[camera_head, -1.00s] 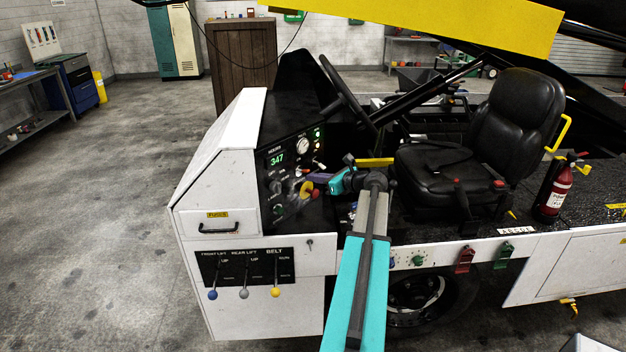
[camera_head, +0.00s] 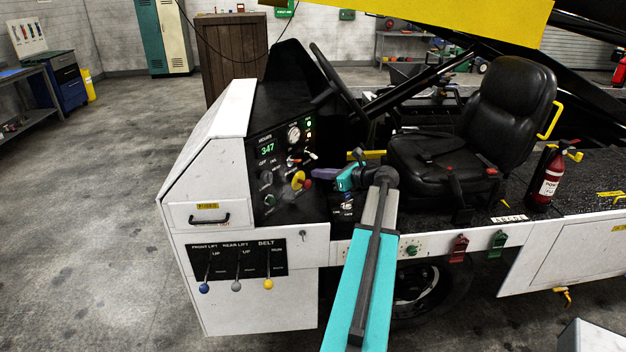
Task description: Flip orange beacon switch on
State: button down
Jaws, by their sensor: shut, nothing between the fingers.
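The loader's black dash panel (camera_head: 277,190) carries a lit green 347 display, a round gauge, knobs and small toggles. A small orange-red toggle (camera_head: 292,162) sits under the gauge; it may be the beacon switch, but its label and position are too small to read. I cannot tell whether the fingertips touch anything.
The steering wheel (camera_head: 341,78) rises above my gripper, and the black seat (camera_head: 430,155) stands to its right. Belt levers (camera_head: 268,284) hang on the white front panel. A fire extinguisher (camera_head: 549,182) stands at the right. The floor at the left is clear.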

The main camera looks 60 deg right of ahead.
jog(key=shift+s+a+r+b, duration=0.1)
jog(key=shift+s+r+b, duration=0.1)
jog(key=shift+s+r, duration=0.5)
jog(key=shift+s+a+r+b, duration=0.1)
jog(key=shift+s+r+b, duration=0.1)
jog(key=shift+s+r, duration=0.5)
jog(key=shift+s+f, duration=0.2)
